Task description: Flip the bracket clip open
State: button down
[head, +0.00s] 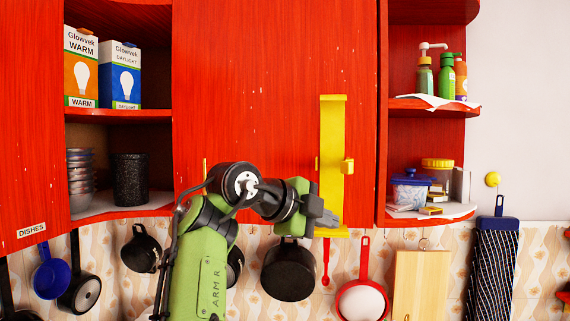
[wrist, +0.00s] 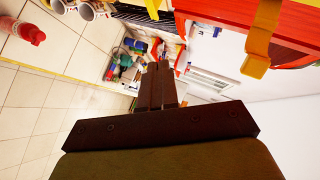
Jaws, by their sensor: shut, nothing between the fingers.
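The yellow bracket (head: 333,130) is fixed upright on the red cabinet door, with a lip at its top and bottom. A small yellow clip (head: 348,166) shows at its right edge about halfway up; its exact position is too small to tell. My gripper (head: 331,219) is in front of the bracket's lower end, below the clip and apart from it, hiding part of the bracket. In the wrist view my gripper (wrist: 157,68) has its fingers together with nothing between them. A yellow bracket part (wrist: 262,40) shows at that view's upper right, away from the fingers.
Red cabinets have open shelves left and right, holding boxes, bowls and bottles. Below hang a black pan (head: 289,272), a red-rimmed pan (head: 362,300) and a wooden board (head: 421,285). The door surface around the bracket's upper half is clear.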

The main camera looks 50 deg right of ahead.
jog(key=w+a+r+m+g+h+p, duration=0.1)
jog(key=w+a+r+m+g+h, duration=0.3)
jog(key=w+a+r, duration=0.4)
send_near(346, 168)
jog(key=shift+m+t, duration=0.4)
jog(key=x, duration=0.6)
jog(key=shift+s+r, duration=0.15)
jog(key=shift+s, duration=0.05)
jog(key=shift+d, duration=0.35)
jog(key=shift+s+b, duration=0.15)
jog(key=shift+b, duration=0.15)
